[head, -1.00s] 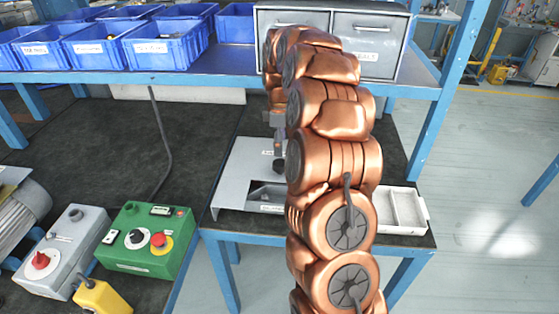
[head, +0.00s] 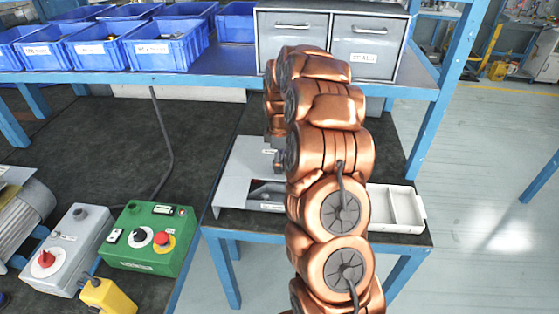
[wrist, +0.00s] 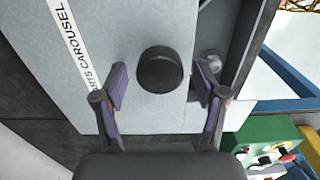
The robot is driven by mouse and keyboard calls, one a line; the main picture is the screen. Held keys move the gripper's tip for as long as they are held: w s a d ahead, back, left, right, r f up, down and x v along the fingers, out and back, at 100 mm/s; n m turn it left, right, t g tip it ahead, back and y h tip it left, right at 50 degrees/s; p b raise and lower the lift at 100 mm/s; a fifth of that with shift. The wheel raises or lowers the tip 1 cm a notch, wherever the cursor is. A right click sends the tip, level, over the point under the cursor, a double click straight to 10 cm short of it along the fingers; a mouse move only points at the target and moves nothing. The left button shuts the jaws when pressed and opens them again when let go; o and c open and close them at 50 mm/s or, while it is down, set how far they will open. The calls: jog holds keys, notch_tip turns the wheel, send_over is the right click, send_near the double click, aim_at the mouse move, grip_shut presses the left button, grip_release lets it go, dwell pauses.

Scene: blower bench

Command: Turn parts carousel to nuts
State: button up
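The parts carousel (head: 238,165) is a grey metal housing on the low blue-framed bench, partly hidden behind my arm in the head view. In the wrist view its grey top (wrist: 115,40) carries a white strip reading "PARTS CAROUSEL" (wrist: 75,45). A round dark knob (wrist: 160,69) stands on that top. My gripper (wrist: 162,84) is open, with one finger to each side of the knob and visible gaps between. An opening with shiny metal pieces (wrist: 212,66) shows by the right finger. I cannot read which compartment shows there.
A white divided tray (head: 402,210) sits right of the carousel. A green control box (head: 150,238), a grey box with a red knob (head: 65,250) and a yellow box (head: 103,297) stand at left. Blue bins (head: 165,45) and grey drawers (head: 366,48) fill the shelf above.

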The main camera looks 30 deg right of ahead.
grip_shut()
dwell(0.4)
